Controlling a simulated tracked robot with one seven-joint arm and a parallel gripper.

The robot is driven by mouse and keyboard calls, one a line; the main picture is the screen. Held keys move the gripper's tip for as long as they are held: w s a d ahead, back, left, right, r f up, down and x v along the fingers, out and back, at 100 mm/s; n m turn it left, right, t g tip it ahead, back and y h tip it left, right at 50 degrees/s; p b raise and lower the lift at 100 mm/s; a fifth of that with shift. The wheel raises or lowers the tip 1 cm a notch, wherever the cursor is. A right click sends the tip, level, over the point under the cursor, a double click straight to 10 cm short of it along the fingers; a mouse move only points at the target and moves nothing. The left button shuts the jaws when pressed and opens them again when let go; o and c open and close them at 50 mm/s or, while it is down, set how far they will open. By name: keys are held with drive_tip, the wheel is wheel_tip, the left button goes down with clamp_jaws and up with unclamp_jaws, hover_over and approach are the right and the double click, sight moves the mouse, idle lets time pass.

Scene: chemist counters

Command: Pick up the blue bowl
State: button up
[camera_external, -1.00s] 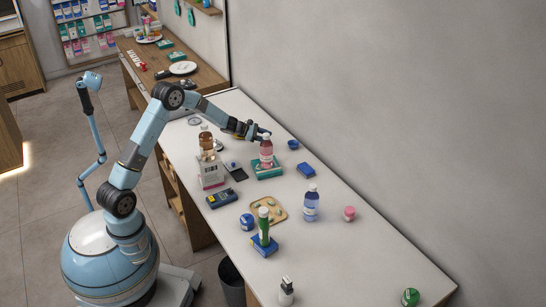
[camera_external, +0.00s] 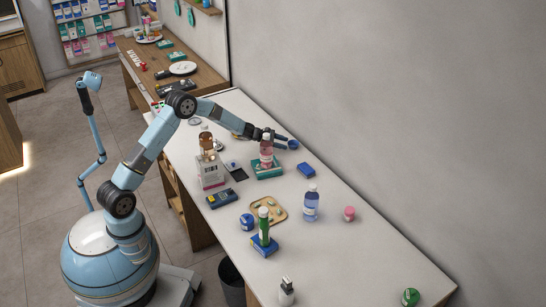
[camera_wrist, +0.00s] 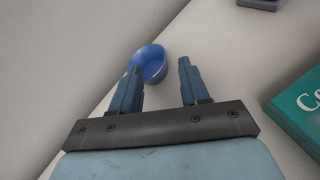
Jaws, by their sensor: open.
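The blue bowl (camera_external: 293,144) sits on the white counter near the wall, at the end of my gripper (camera_external: 281,140). In the wrist view the small round blue bowl (camera_wrist: 152,62) lies just beyond my gripper (camera_wrist: 158,78). The gripper's two blue fingers are spread apart with nothing between them. The left fingertip overlaps the near-left edge of the bowl in that view; I cannot tell whether they touch.
A pink bottle (camera_external: 266,150) stands on a teal box (camera_external: 267,170) just beside my gripper. The teal box (camera_wrist: 303,108) also shows at right in the wrist view. The wall (camera_external: 400,110) runs close behind the bowl.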

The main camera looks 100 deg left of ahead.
sight(296, 147)
drive_tip(key=x, duration=0.5)
drive_tip(key=shift+d, duration=0.1)
drive_tip(key=shift+s, duration=0.1)
drive_tip(key=shift+c, duration=0.3)
clamp_jaws()
